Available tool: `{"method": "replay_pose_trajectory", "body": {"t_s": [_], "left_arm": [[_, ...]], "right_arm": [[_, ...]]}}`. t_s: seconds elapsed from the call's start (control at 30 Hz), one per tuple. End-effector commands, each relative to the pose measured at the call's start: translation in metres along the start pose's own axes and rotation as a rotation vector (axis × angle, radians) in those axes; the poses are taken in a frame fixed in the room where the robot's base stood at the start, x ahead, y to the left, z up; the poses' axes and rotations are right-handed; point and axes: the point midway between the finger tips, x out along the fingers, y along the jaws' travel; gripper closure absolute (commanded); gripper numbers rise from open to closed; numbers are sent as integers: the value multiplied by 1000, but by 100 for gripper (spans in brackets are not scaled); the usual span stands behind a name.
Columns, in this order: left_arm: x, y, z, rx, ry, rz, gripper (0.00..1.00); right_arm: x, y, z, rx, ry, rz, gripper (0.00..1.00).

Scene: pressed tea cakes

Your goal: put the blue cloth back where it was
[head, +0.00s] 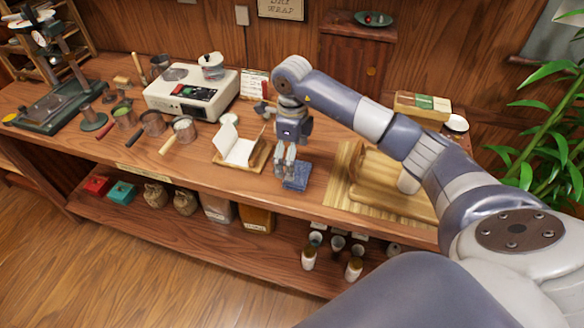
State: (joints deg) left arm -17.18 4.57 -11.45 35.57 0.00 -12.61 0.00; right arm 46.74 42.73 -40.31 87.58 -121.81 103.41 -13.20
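The blue cloth (298,176) is a small folded pad on the wooden workbench, near its front edge at the middle of the head view. My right gripper (285,172) points down at the left side of the cloth, its fingertips close to or touching it. I cannot tell whether the fingers hold the cloth's edge or stand beside it. The fingers hide a little of the cloth's left side. My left gripper is not in view.
A wooden stand with white paper (238,150) is just left of the gripper. A slatted bamboo mat (338,188) with wooden boards lies to the right. Metal pots (184,128) and a white hot plate (165,97) stand left.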

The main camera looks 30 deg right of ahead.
Motion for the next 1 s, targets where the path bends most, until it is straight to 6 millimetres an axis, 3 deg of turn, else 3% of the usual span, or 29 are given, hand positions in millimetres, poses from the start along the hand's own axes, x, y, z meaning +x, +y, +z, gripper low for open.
{"method": "replay_pose_trajectory", "body": {"t_s": [0.2, 0.4, 1.0], "left_arm": [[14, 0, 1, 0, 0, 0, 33], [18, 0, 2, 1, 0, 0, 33], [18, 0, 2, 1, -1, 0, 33]], "right_arm": [[-46, -1, 1, 0, -3, -4, 4], [-70, 0, 0, 1, 0, -1, 4], [-78, 0, 0, 1, 1, 0, 4]]}}
